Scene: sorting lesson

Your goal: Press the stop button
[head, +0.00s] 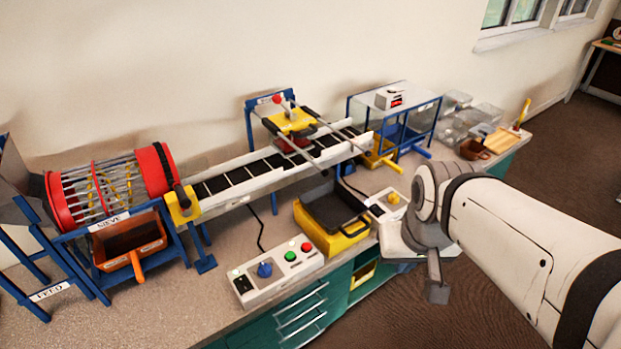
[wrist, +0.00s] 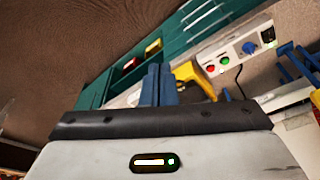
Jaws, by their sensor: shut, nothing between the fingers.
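A pale control box (head: 270,280) lies at the front edge of the bench. On it are a red button (head: 306,247), a green button (head: 290,256), a blue knob (head: 265,269) and a black switch. No stop lettering is readable; red is the likely stop button. In the wrist view the red button (wrist: 210,68) and green button (wrist: 224,60) show beyond and right of my gripper (wrist: 158,72). Its blue fingers are shut and empty, apart from the box. In the head view my arm is at the right, well clear of the box; the fingertips cannot be made out.
A yellow bin with a black tray (head: 334,217) stands right of the control box, beside a smaller box with a yellow knob (head: 392,199). Behind run a conveyor (head: 235,184) and a red-ended drum (head: 110,187). Teal drawers (head: 300,312) lie below the bench edge.

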